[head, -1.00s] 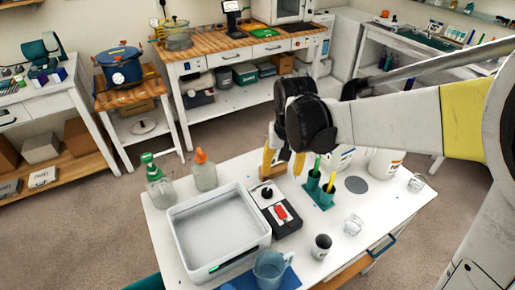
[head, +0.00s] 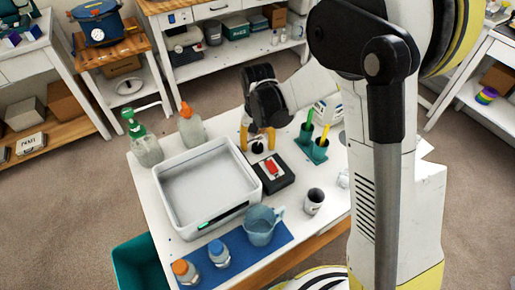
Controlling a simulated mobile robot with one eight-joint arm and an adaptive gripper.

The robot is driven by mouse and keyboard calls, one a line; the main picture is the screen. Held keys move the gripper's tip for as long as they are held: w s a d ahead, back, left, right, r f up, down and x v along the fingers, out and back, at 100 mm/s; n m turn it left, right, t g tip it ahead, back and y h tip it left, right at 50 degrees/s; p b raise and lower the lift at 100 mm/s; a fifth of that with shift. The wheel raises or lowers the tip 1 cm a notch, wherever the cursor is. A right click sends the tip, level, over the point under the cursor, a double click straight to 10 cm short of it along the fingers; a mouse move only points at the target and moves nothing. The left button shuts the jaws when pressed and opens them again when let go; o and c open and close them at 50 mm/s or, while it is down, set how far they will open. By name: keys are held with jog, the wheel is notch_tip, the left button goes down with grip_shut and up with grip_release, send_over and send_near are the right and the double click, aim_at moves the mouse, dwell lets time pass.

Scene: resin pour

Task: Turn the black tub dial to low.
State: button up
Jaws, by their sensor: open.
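The black tub dial (head: 257,148) sits on a small pale panel at the back end of the dark control box (head: 281,184), beside the white tub (head: 171,209). My gripper (head: 257,141) points down over the dial, its yellow fingers open, one on each side of it. I cannot tell whether the fingers touch the dial. The dial's markings and its setting are too small to read. A red switch (head: 271,167) is on the front part of the box.
A green holder (head: 311,150) with tools stands close on the right. A green-topped bottle (head: 146,148) and an orange-topped bottle (head: 191,128) stand behind the tub. A blue jug (head: 261,227) and dark cup (head: 314,201) are in front.

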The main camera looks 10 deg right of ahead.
jog(key=shift+f, duration=0.3)
jog(key=c, duration=1.2)
jog(key=shift+c, duration=0.2)
